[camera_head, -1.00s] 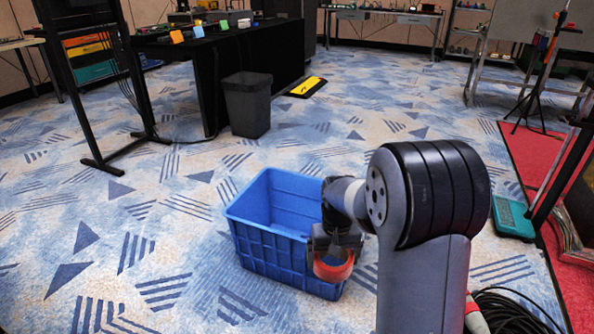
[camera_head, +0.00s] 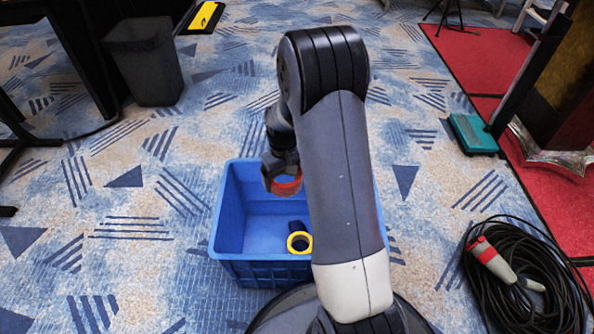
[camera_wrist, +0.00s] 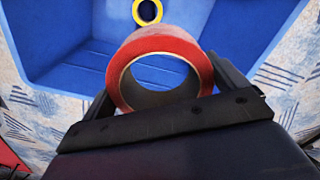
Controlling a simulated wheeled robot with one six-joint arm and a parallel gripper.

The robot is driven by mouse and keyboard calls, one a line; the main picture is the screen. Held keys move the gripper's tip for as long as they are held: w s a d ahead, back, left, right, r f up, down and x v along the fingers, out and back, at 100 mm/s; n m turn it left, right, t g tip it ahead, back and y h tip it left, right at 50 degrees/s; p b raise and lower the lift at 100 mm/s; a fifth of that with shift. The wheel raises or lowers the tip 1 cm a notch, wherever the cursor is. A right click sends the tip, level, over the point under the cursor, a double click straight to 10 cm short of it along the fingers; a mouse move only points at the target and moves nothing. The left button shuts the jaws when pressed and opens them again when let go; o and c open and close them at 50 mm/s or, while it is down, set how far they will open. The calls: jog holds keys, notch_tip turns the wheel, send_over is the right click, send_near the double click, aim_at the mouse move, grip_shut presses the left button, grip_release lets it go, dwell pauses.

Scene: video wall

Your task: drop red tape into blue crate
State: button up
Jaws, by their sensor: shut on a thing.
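The red tape (camera_head: 287,184) is a short roll held in my gripper (camera_head: 280,180). In the wrist view the red tape (camera_wrist: 165,62) sits between the two fingers of my gripper (camera_wrist: 170,95), its open core facing the camera. The blue crate (camera_head: 229,215) stands on the floor, and the tape is above its opening, toward the far side. A yellow tape roll (camera_head: 299,242) lies inside the crate; it also shows in the wrist view (camera_wrist: 147,12). My arm hides the right part of the crate.
A dark waste bin (camera_head: 144,62) stands at the upper left. A coiled black cable (camera_head: 540,282) with a red and white plug lies at the lower right. A teal box (camera_head: 472,133) sits by the red carpet (camera_head: 480,60). Carpet left of the crate is clear.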

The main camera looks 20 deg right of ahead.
jog(key=d+f+n+p, duration=0.2)
jog(key=d+f+p, duration=0.1)
jog(key=d+f, duration=0.1)
jog(key=shift+d+f, duration=0.15)
jog(key=shift+d, duration=0.05)
notch_tip(320, 180, down, 7)
jog(key=b, duration=0.3)
jog(key=shift+d, duration=0.3)
jog(key=shift+s, duration=0.1)
jog(key=o, duration=0.8)
jog(key=shift+o, duration=0.2)
notch_tip(320, 180, up, 11)
jog(key=p, duration=0.3)
jog(key=shift+f, duration=0.1)
